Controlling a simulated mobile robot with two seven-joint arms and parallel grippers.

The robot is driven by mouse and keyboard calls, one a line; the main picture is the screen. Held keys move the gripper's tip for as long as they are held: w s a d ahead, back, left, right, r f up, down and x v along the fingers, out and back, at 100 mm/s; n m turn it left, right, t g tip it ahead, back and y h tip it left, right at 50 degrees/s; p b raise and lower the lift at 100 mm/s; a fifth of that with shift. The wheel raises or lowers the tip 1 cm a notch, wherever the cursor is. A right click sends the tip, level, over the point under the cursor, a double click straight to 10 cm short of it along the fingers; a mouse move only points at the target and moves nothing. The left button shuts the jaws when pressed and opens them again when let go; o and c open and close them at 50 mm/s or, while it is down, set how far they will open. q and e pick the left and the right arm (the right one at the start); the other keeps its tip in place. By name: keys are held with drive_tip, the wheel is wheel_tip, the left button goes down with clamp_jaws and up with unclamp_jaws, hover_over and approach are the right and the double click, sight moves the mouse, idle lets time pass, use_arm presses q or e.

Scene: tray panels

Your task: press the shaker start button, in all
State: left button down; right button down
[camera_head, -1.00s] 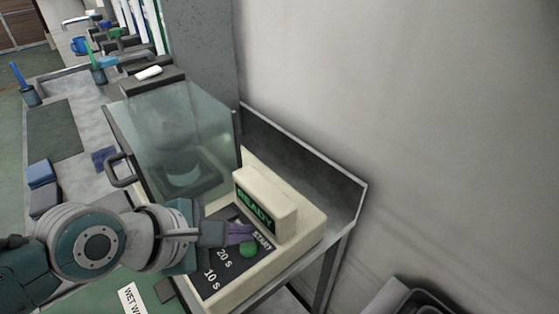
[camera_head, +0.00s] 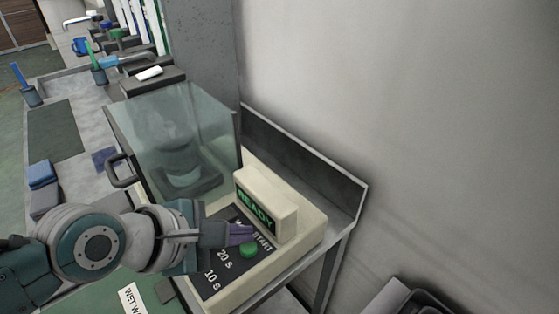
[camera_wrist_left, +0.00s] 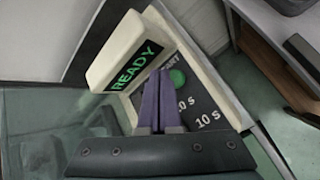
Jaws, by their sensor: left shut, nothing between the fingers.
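The cream shaker (camera_head: 310,238) stands on the bench with a glass-like cover at its left. Its display (camera_head: 257,211) reads READY in green. The green start button (camera_head: 249,251) sits on the dark panel beside the START label, near the 20 s and 10 s marks. My left gripper (camera_head: 246,233) is shut and empty, its purple fingertips just above and behind the button in the head view, apart from it as far as I can tell. In the left wrist view the fingers (camera_wrist_left: 160,85) point at the panel, with the button (camera_wrist_left: 178,77) just right of their tips. My right gripper is out of view.
The clear cover (camera_head: 180,135) with a black handle (camera_head: 120,170) stands left of the display. A metal backsplash (camera_head: 310,165) runs behind the shaker. A dark bin (camera_head: 415,298) is at the lower right. Blue blocks (camera_head: 42,175) lie at the left.

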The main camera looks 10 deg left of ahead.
use_arm(q)
drive_tip(key=shift+f, duration=0.15)
idle(0.7)
drive_tip(key=shift+f, duration=0.25)
drive_tip(key=shift+f+b, duration=0.5)
drive_tip(key=shift+b, duration=0.1)
idle(0.5)
drive_tip(key=shift+r, duration=0.1)
drive_tip(key=shift+r+p, duration=0.8)
drive_tip(key=shift+p, duration=0.25)
